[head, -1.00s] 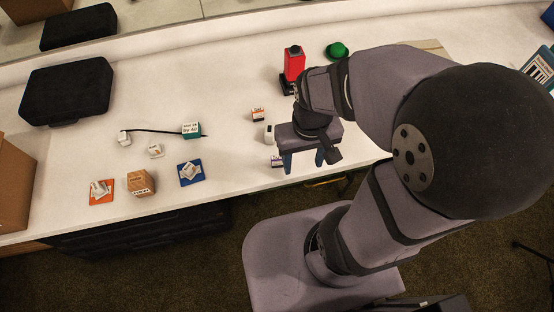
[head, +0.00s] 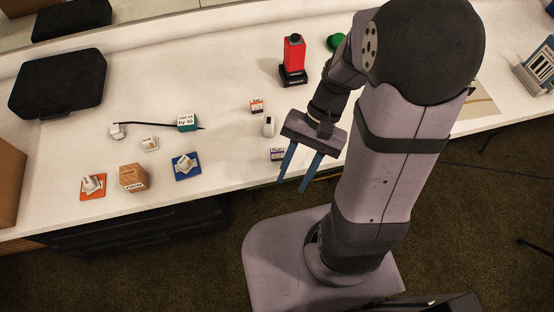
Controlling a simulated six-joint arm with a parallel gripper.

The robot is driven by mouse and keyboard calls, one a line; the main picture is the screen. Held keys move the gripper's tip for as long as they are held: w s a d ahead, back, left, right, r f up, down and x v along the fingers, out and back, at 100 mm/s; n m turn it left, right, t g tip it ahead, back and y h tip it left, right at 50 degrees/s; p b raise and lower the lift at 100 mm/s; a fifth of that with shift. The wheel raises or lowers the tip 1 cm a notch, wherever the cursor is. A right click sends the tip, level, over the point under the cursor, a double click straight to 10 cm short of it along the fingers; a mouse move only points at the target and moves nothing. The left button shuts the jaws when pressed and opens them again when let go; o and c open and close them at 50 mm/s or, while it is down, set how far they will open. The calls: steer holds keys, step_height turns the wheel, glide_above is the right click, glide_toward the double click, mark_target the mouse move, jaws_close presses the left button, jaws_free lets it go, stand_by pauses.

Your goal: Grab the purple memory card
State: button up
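The purple memory card (head: 277,154) is a small white item with a purple band near the table's front edge, in the head view. My gripper (head: 291,187) is open, its two blue fingers apart with nothing between them. The gripper appears just right of the card, with the fingertips showing past the table's front edge. The left finger passes close to the card in the picture. I cannot tell its height above the table or whether it touches. The card's right end is partly covered by the gripper.
A small white item (head: 268,126) and an orange-banded card (head: 257,106) lie behind the purple card. A red device on a black base (head: 293,60) stands further back. A wooden block (head: 133,177), blue pad (head: 187,166) and orange pad (head: 93,187) are left. Table (head: 225,165) between is clear.

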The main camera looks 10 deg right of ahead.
step_height(320, 180, down, 2)
steer(key=w+a+m+y+b, duration=0.2)
steer(key=w+m+y+b, duration=0.1)
steer(key=m+y, duration=0.2)
steer(key=r+m+t+y+b, duration=0.1)
steer(key=m+t+y+b, duration=0.3)
steer(key=m+t+y, duration=0.3)
glide_above(277, 154)
steer(key=d, duration=0.4)
steer(key=shift+g+y, duration=0.3)
steer(key=shift+y, duration=0.1)
step_height(277, 154, down, 8)
steer(key=shift+w+a+r, duration=0.1)
steer(key=shift+a, duration=0.05)
steer(key=shift+w+a+r+p, duration=0.1)
steer(key=shift+a+r+p, duration=0.15)
steer(key=shift+a, duration=0.35)
steer(key=shift+w+a+f+p, duration=0.1)
steer(key=shift+a+p, duration=0.15)
steer(key=shift+a, duration=0.8)
steer(key=shift+w+a+p, duration=0.15)
steer(key=shift+a+p, duration=0.05)
steer(key=shift+a, duration=0.8)
steer(key=shift+w+a+f+p, duration=0.1)
steer(key=shift+a+p, duration=0.15)
steer(key=shift+a, duration=0.8)
jaws_close()
